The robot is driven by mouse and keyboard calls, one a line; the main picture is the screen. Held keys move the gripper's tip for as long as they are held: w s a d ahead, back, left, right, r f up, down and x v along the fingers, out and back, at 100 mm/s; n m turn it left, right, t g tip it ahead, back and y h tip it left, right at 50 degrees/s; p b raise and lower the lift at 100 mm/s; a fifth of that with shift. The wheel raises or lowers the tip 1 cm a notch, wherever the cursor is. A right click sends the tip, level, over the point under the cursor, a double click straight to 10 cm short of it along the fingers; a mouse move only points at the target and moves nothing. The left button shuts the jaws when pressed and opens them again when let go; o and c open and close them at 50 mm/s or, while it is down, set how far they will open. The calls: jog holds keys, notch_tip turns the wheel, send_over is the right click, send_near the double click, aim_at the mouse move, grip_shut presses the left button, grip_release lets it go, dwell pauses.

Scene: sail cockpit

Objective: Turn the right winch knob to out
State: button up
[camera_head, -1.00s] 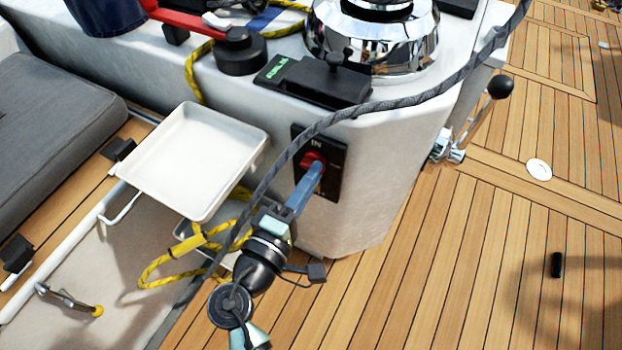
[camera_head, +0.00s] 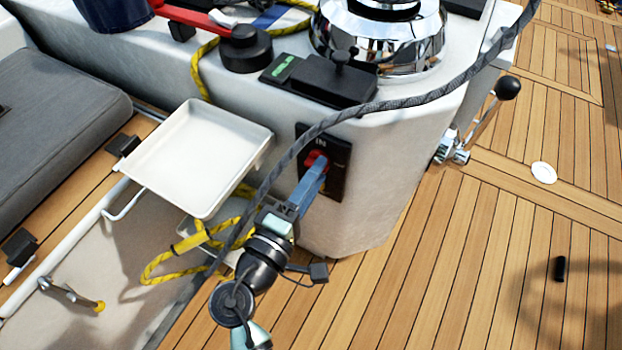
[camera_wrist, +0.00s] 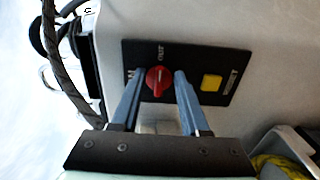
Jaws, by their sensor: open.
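The red winch knob (camera_head: 316,160) sits on a black panel (camera_head: 337,172) on the white cockpit side, below the chrome winch. In the wrist view the red knob (camera_wrist: 158,80) shows a pale pointer line, with "OUT" lettered beside it and a partly hidden label at the left. My gripper (camera_head: 312,178) is at the panel. In the wrist view my gripper (camera_wrist: 158,82) has its two blue fingers apart, one on each side of the knob. I cannot tell whether either finger touches it. In the head view the fingers partly hide the knob.
A yellow square button (camera_wrist: 211,82) beside "RESET" is on the same panel. A dark grey rope (camera_head: 400,103) passes in front of the cockpit side, close to my arm. A white tray (camera_head: 262,133) stands to the left. A lever (camera_head: 483,120) stands to the right.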

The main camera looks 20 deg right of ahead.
jog(key=p+v, duration=0.3)
jog(key=v, duration=1)
